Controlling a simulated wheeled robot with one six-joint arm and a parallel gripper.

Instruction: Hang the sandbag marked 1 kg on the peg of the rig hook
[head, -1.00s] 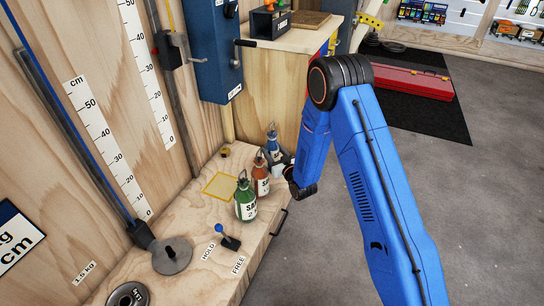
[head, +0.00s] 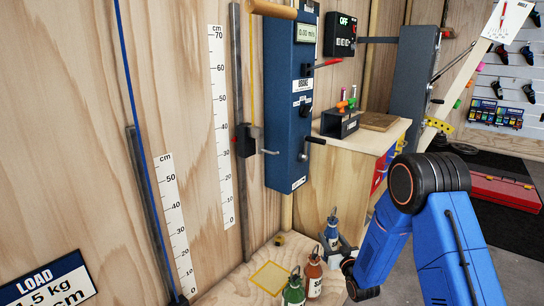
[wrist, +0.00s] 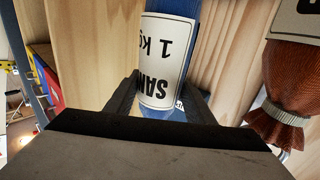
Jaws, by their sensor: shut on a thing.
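The blue sandbag (head: 332,232) stands upright at the back of the row of bags on the wooden bench. In the wrist view its white label (wrist: 166,60) reads 1 kg, upside down. My gripper (wrist: 160,95) is shut on this bag, a finger on each side. In the head view my gripper (head: 345,246) is partly hidden by its wrist. I cannot tell whether the bag touches the bench. A dark carriage on the vertical rail carries a short grey peg (head: 270,152), up and left of the bag; it looks like the rig hook and is empty.
A red sandbag (head: 314,278) stands close beside the blue one, also in the wrist view (wrist: 288,95). A green sandbag (head: 293,292) is nearer. A yellow outlined square (head: 270,278) on the bench is bare. A blue brake box (head: 290,110) with crank handles juts from the wall.

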